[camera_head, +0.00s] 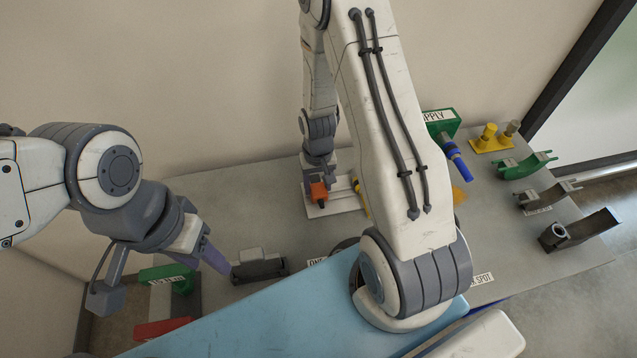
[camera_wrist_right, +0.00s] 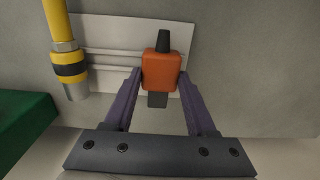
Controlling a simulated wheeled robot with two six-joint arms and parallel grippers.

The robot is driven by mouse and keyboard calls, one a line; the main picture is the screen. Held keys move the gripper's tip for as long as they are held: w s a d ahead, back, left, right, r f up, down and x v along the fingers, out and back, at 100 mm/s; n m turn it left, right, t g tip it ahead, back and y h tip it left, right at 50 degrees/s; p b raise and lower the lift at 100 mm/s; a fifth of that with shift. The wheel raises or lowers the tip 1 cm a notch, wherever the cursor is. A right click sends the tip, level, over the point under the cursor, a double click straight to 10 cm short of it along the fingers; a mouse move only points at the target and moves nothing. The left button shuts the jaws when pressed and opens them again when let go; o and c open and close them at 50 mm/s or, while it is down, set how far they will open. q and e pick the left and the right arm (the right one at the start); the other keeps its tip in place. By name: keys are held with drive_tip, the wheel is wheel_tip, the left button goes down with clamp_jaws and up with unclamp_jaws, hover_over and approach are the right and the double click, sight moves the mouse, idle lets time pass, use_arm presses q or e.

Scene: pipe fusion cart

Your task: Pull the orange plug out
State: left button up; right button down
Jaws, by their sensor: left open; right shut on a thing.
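The orange plug (camera_head: 318,191) is at the back of the table in front of a white plate (camera_head: 341,207). In the right wrist view the orange plug (camera_wrist_right: 161,70) has a dark stub at each end and sits between the purple fingertips. My right gripper (camera_wrist_right: 162,80) is shut on it; it also shows in the head view (camera_head: 318,178). Whether the plug is still seated in a socket cannot be told. My left gripper (camera_head: 214,256) is open and empty at the left, beside a dark grey block (camera_head: 260,267).
A green supply box (camera_head: 441,121) with a blue-ended pipe stands right of my right arm, which hides mid-table. Yellow posts (camera_head: 487,136) and curved cradles (camera_head: 527,165) line the right side. A blue surface (camera_head: 270,310) is in front.

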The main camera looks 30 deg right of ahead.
drive_tip(key=shift+f+b, duration=0.3)
drive_tip(key=shift+f, duration=0.05)
idle(0.5)
drive_tip(key=shift+c, duration=0.7)
unclamp_jaws()
wheel_tip(320, 180, up, 10)
drive_tip(key=b, duration=0.1)
drive_tip(key=shift+r, duration=0.25)
